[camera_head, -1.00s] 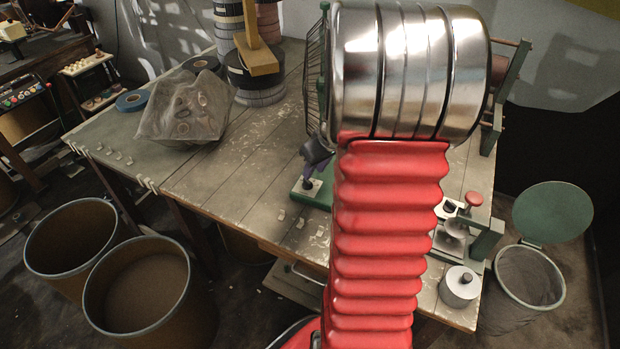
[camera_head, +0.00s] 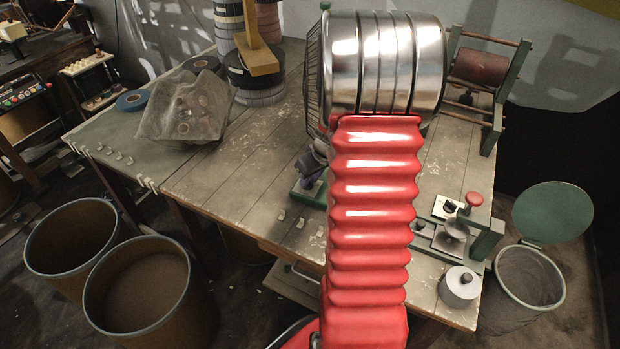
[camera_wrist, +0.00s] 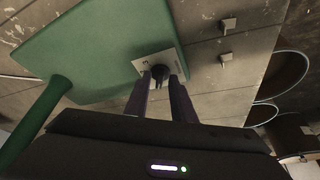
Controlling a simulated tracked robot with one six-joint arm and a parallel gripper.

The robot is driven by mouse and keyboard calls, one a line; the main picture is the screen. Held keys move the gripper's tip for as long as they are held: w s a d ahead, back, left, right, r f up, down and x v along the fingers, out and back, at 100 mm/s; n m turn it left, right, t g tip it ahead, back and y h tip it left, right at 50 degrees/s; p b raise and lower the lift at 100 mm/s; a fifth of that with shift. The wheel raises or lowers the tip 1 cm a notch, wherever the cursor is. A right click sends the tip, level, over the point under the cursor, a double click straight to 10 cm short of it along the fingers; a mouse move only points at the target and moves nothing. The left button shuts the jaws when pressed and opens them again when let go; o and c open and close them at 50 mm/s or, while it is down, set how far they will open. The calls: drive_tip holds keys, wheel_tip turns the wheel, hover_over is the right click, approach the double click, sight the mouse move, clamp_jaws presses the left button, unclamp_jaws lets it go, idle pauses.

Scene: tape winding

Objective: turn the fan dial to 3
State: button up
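The fan's green base (camera_wrist: 95,50) fills the upper left of the wrist view, with its green post at the left. A pale dial plate (camera_wrist: 178,61) with printed marks sits at the base's edge and carries a dark round knob (camera_wrist: 160,71). My gripper (camera_wrist: 160,79) has its two dark purple fingers apart, one on each side of the knob; whether they touch it is unclear. The dial setting is not readable. In the head view, the fan's wire cage (camera_head: 314,75) shows left of my arm, and my gripper (camera_head: 309,181) is low over the green base (camera_head: 304,197).
A clear bag of rolls (camera_head: 185,108), blue tape (camera_head: 131,101) and stacked reels (camera_head: 258,85) lie left on the table. A roller stand (camera_head: 480,75) and a device with a red knob (camera_head: 473,199) are at the right. Bins stand on the floor.

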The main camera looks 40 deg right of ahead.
clamp_jaws()
